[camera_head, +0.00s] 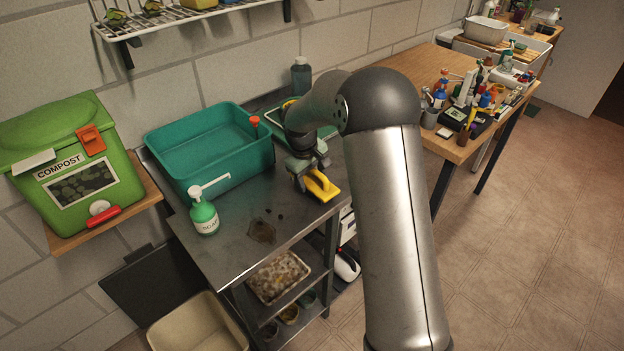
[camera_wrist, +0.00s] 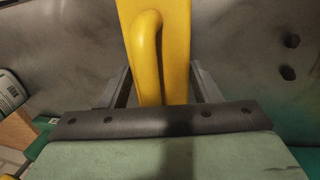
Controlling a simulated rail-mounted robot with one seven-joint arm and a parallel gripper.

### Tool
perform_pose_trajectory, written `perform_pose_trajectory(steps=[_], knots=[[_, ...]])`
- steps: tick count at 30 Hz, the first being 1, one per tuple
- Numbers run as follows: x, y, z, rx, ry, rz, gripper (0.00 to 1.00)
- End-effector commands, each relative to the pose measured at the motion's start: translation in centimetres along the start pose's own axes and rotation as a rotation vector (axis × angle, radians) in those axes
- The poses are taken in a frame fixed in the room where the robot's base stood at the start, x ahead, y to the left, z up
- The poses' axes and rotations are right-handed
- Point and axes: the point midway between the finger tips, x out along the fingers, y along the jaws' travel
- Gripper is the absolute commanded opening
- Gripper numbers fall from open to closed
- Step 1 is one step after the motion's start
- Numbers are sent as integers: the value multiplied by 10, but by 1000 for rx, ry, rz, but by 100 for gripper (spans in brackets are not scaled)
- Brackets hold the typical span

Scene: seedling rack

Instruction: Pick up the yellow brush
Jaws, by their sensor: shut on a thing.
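The yellow brush (camera_head: 322,186) is at the right part of the metal bench (camera_head: 236,252). My gripper (camera_head: 304,174) is over it, and the rest of my arm hides part of that area. In the wrist view the yellow brush (camera_wrist: 172,50) runs up the middle with its looped handle. My gripper's two fingers (camera_wrist: 163,88) stand on either side of it, closed on it. I cannot tell whether the brush touches the bench or is just above it.
A teal tub (camera_head: 210,150) stands behind on the bench. A green soap pump bottle (camera_head: 204,214) stands at its front left. A green compost bin (camera_head: 70,165) is on a wooden shelf at left. A cluttered wooden table (camera_head: 450,150) is at right. Bare bench lies before the soap.

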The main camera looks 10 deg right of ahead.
Motion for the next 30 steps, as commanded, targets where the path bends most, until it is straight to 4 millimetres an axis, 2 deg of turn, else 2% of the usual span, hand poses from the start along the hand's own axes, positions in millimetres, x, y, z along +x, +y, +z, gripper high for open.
perform_pose_trajectory(steps=[7,15,18,24,30], knots=[[-31,6,1,2,4,2,31],[-94,-2,52,2,5,3,31],[-104,-11,77,1,3,3,31],[-124,-22,112,1,1,2,31],[-133,-27,128,1,1,0,31]])
